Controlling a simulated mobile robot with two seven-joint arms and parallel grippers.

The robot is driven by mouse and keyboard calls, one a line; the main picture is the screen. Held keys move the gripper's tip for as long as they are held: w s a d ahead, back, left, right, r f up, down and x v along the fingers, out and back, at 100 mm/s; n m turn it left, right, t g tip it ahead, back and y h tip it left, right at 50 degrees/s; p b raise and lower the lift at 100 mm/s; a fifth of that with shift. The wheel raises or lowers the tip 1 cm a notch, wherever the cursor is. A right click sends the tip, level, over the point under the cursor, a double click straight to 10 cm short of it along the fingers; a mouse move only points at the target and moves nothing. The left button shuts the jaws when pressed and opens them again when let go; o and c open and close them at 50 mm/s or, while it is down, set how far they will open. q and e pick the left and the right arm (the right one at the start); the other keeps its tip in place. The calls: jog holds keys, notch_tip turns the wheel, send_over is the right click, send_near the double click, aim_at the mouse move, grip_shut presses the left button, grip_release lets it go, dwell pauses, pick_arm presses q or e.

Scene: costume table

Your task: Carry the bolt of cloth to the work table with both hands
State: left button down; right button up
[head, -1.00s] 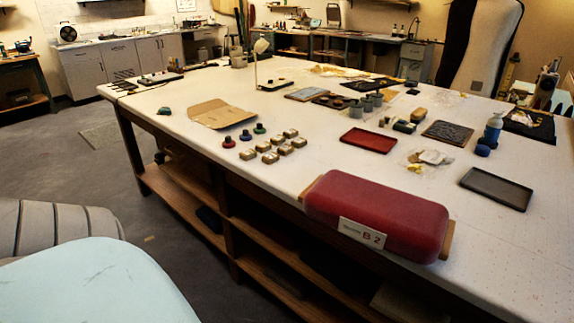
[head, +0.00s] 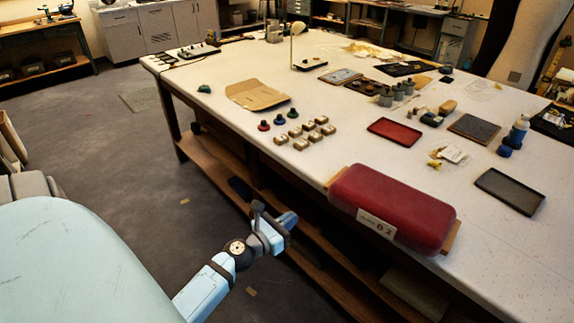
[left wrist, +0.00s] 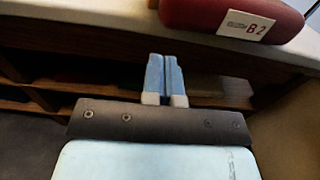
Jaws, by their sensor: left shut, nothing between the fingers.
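The bolt of cloth (head: 392,205) is a dark red roll with wooden ends and a white "B2" label on its near side. It lies on the near edge of the work table (head: 230,72), and it also shows at the top of the left wrist view (left wrist: 215,14). My left gripper (head: 290,220) is in front of the table's edge, left of the cloth and apart from it. In the left wrist view my left gripper (left wrist: 165,62) has its two light blue fingers together, empty, below the cloth's level. My right gripper is not in view.
Wooden shelves (head: 320,255) run under the tabletop. Open floor (head: 110,150) lies to the left.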

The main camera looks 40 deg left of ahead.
pick_arm(q)
jog(key=p, duration=0.1)
send_near(338, 186)
jog(key=w+a+f, duration=0.3)
jog(key=w+f, duration=0.2)
jog(key=shift+w+d+r, duration=0.15)
jog(key=shift+w+d, duration=0.15)
jog(key=shift+w, duration=0.05)
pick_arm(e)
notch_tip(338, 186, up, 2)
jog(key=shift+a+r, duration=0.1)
pick_arm(q)
jog(key=w, duration=0.9)
jog(key=shift+d, duration=0.35)
jog(key=shift+s, duration=0.1)
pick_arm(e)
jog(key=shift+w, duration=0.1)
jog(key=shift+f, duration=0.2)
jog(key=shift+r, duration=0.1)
pick_arm(q)
jog(key=shift+s, duration=0.1)
